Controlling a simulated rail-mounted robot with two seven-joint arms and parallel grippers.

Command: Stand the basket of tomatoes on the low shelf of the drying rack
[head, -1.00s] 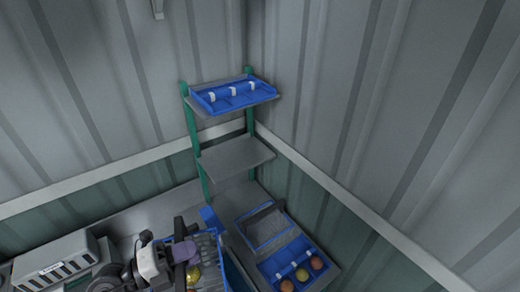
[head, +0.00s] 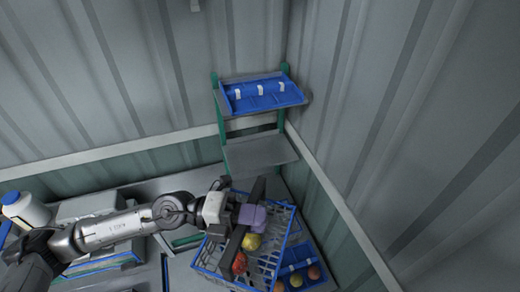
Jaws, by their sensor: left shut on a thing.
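The basket (head: 284,228) is a blue-rimmed crate with grey slatted walls, at the bottom middle of the head view. A yellow tomato (head: 252,242) and a red tomato (head: 239,263) show inside it. My left gripper (head: 247,227) is over the basket and shut on it, though the arm hides the exact contact. The drying rack has green posts (head: 223,128). Its bare grey low shelf (head: 262,154) is behind and above the basket in the picture, apart from it. My right gripper is not in view.
A blue tray (head: 262,94) with white tags stands on the rack's upper shelf. Another blue tray (head: 303,254) with several round fruits lies right of the basket, partly hidden by it. A white bottle with a blue cap (head: 24,210) stands at far left. Corrugated walls close in behind.

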